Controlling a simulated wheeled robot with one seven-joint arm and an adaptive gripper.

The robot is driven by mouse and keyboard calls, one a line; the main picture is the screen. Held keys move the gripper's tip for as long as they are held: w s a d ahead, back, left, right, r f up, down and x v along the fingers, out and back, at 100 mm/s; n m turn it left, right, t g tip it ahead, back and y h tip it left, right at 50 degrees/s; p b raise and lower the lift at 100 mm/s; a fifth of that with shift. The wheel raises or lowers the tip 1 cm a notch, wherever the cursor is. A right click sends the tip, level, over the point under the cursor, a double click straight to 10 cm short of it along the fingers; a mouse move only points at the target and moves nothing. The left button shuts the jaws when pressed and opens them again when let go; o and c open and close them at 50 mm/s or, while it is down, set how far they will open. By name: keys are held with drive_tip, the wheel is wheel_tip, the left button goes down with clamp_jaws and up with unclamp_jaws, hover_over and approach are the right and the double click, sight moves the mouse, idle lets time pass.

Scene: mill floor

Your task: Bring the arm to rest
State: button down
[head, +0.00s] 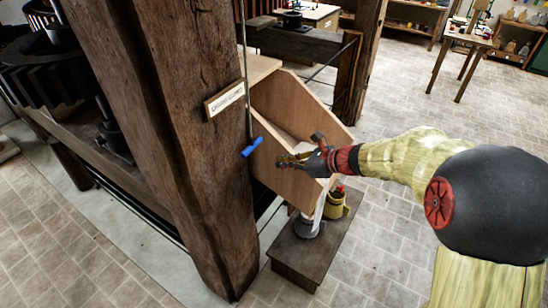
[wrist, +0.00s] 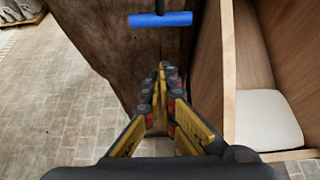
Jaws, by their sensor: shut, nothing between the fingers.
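My gripper (head: 281,162) is at the end of my arm, which reaches in from the right in the head view. Its fingers are shut and empty, and they also show closed together in the wrist view (wrist: 162,72). The fingertips are in front of the wooden bin's side panel, to the right of a blue handle (head: 252,147). The blue handle hangs on a thin cord beside a thick wooden post. In the wrist view the blue handle (wrist: 160,19) is beyond the fingertips, apart from them.
The wooden post (head: 205,150) stands left of my gripper. A wooden bin (head: 285,115) is close by, with pale contents (wrist: 268,120). A dark wooden block (head: 300,262) stands below on the floor. Dark gears (head: 50,75) are at the left.

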drive_tip(key=s+d+f+n+g+h, duration=0.1)
drive_tip(key=s+f+n+g, duration=0.1)
drive_tip(key=s+n, duration=0.55)
drive_tip(key=s+d+f+n+g+h, duration=0.1)
drive_tip(key=s+f+n+g+h, duration=0.15)
drive_tip(key=s+n, duration=0.55)
drive_tip(key=s+d+r+n+t+h+b, duration=0.1)
drive_tip(key=s+d+r+n, duration=0.3)
drive_tip(key=s, duration=0.4)
drive_tip(key=s+d+r+n+t+h+b, duration=0.2)
drive_tip(key=s+d+r+n+h+b, duration=0.1)
drive_tip(key=s+n, duration=0.3)
drive_tip(key=shift+s+d+r+h+b, duration=0.35)
drive_tip(key=shift+s+r+h+b, duration=0.4)
drive_tip(key=shift+s, duration=0.65)
drive_tip(key=shift+r, duration=0.1)
